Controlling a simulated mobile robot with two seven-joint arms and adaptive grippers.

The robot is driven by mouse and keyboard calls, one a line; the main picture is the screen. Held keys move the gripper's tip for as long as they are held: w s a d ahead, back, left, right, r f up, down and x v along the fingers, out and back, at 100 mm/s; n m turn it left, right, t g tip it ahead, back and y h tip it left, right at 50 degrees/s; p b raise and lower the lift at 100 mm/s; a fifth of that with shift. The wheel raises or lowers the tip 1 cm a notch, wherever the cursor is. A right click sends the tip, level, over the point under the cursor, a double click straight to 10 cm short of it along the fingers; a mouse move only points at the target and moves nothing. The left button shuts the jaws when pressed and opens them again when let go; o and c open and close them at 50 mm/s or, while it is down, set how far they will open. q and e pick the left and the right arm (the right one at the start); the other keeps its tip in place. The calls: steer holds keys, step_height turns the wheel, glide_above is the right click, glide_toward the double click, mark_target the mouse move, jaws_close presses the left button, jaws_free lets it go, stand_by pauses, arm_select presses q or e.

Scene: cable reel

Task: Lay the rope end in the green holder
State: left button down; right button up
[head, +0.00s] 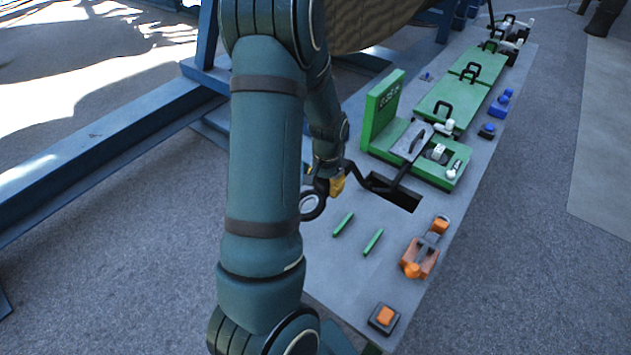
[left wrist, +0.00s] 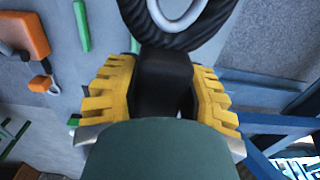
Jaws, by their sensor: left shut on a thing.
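The rope end is a black eye around a pale metal ring (head: 312,205); the ring also shows at the top of the left wrist view (left wrist: 178,14). My left gripper (head: 334,184) has its yellow fingers (left wrist: 162,92) shut on the black neck of the rope end. It is over the left edge of the grey table, and the eye points to the left. Two green strips (head: 343,224) (head: 373,241) lie apart on the table, right of and below the eye. I cannot tell if they form the green holder. My right gripper is not in view.
A dark slot (head: 404,200) opens in the grey table (head: 330,275) just right of my left gripper. A green unit (head: 381,110) with an upright plate stands behind it. An orange clamp (head: 420,257) and orange button (head: 385,315) are near the front right. A blue frame (head: 110,125) stands left.

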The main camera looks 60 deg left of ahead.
arm_select(q)
steer(key=w+d+p, duration=0.2)
steer(key=w+d, duration=0.6)
steer(key=w, duration=0.1)
steer(key=b, duration=0.5)
glide_above(363, 228)
step_height(363, 228, down, 6)
step_height(363, 228, down, 7)
steer(key=b, duration=0.5)
steer(key=shift+f, duration=0.1)
steer(key=shift+f+b, duration=1.15)
steer(key=shift+f, duration=0.2)
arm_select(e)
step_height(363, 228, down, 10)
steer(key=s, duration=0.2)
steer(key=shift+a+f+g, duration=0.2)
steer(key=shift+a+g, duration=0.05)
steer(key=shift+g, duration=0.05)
arm_select(q)
steer(key=shift+c, duration=2.4)
jaws_free()
steer(key=shift+s, duration=0.1)
